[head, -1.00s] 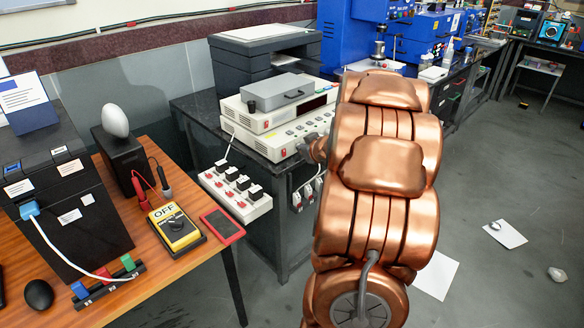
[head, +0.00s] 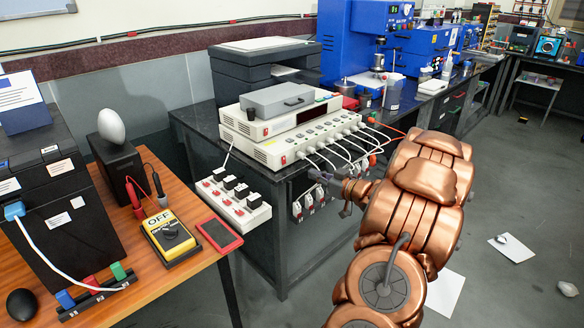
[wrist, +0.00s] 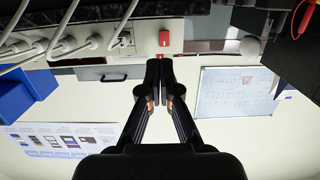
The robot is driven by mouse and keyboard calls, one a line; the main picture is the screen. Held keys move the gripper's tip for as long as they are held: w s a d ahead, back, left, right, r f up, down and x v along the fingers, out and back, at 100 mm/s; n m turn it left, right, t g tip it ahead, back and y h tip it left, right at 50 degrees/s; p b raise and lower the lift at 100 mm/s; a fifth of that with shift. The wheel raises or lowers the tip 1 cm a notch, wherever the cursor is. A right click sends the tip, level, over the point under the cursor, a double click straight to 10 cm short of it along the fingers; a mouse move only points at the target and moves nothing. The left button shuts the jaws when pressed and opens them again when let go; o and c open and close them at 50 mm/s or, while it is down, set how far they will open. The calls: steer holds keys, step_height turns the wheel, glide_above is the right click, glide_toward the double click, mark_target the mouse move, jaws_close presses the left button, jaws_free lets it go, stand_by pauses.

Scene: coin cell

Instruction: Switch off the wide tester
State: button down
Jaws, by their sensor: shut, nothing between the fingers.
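The wide tester (head: 296,148) is a low, wide white box on the dark bench, with a row of ports and white cables along its front. Its red switch (head: 283,160) is at the left end of that front. In the wrist view a red switch (wrist: 164,39) shows on the white panel just beyond the fingertips, beside the plugged cables. My gripper (head: 314,174) is shut and empty, in front of the tester and a little below and right of the switch. It also shows in the wrist view (wrist: 160,62), apart from the switch. Which way the switch is set is unclear.
A narrower white unit (head: 268,126) with a grey case (head: 277,100) sits on the tester. A power strip (head: 229,197) with black plugs lies left of the bench. White cables hang close to my gripper. A yellow meter (head: 171,236) is on the wooden table (head: 205,256).

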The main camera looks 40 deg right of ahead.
mark_target(285, 164)
steer(key=w, duration=0.3)
steer(key=w+f, duration=0.1)
steer(key=w, duration=0.6)
steer(key=shift+w+f, duration=0.3)
steer(key=shift+d+f, duration=0.1)
steer(key=shift+d, duration=0.05)
